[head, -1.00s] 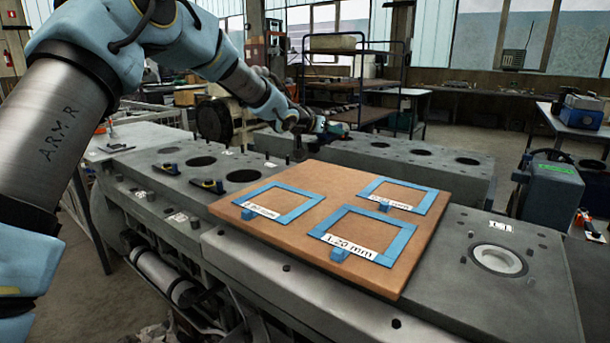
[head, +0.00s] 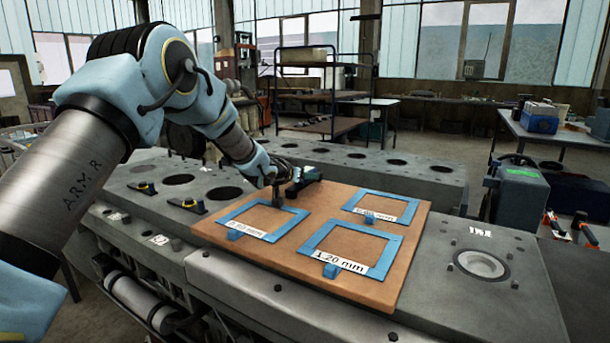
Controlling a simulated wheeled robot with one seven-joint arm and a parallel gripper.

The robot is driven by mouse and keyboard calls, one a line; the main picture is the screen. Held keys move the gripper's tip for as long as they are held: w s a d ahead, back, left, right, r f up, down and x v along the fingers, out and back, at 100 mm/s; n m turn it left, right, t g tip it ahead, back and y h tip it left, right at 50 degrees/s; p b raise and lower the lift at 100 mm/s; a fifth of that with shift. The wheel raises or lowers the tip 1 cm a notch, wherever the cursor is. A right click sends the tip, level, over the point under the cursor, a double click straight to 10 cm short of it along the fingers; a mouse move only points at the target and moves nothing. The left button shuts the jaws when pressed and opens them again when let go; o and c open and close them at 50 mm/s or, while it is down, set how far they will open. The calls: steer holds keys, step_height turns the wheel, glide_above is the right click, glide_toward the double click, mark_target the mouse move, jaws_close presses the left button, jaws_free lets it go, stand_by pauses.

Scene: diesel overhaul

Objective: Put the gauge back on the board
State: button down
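The brown board (head: 290,262) lies on the grey engine block and carries three blue square frames with white labels. The near frame (head: 318,236) reads 1.20 mm. The left frame (head: 232,213) and the far right frame (head: 398,203) have labels too blurred to read surely. All three frames show bare board inside. My gripper (head: 286,197) is over the board's far left edge, close to the left frame's far corner. Its fingers are small and dark, so I cannot tell whether they are open or hold something. I cannot make out the gauge for certain.
The engine block has round bores (head: 225,193) left of the board and a pale-ringed bore (head: 482,264) at right. Small black clamps (head: 187,205) stand at the left. A second block (head: 400,170) lies behind. A dark blue machine (head: 516,195) stands at right.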

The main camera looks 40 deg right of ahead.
steer(key=shift+f, duration=0.2)
steer(key=shift+c, duration=1.4)
jaws_free()
